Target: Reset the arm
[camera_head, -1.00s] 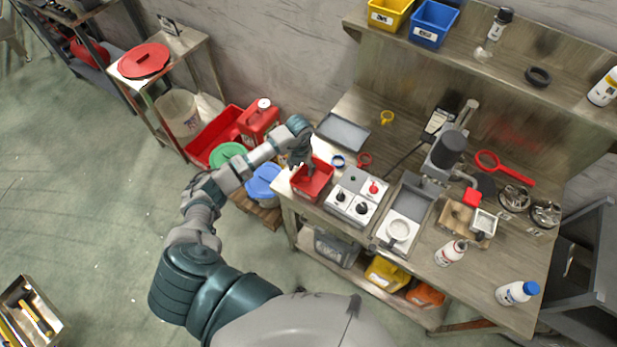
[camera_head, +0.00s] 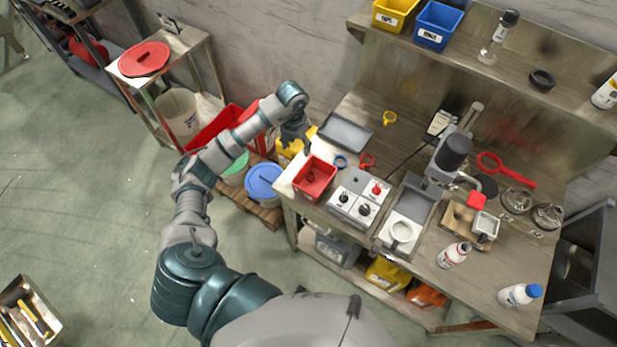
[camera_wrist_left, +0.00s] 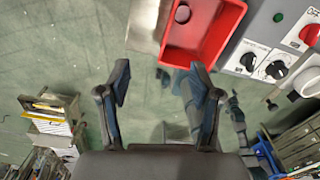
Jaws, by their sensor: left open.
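My left arm reaches in from the lower left of the head view. Its gripper (camera_head: 297,142) is just left of the workbench's left edge, up and left of a small red bin (camera_head: 314,178). In the left wrist view my left gripper (camera_wrist_left: 160,90) has its two fingers spread wide with nothing between them. The red bin (camera_wrist_left: 200,30) shows beyond the fingertips there, with a dark round thing inside. My right gripper is in neither view.
The workbench (camera_head: 330,225) holds a control box (camera_head: 358,198), a grey tray (camera_head: 345,132), a dark machine (camera_head: 452,152) and bottles. Buckets with a blue lid (camera_head: 264,182) and green lid stand on a pallet left of it. Floor at the left is open.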

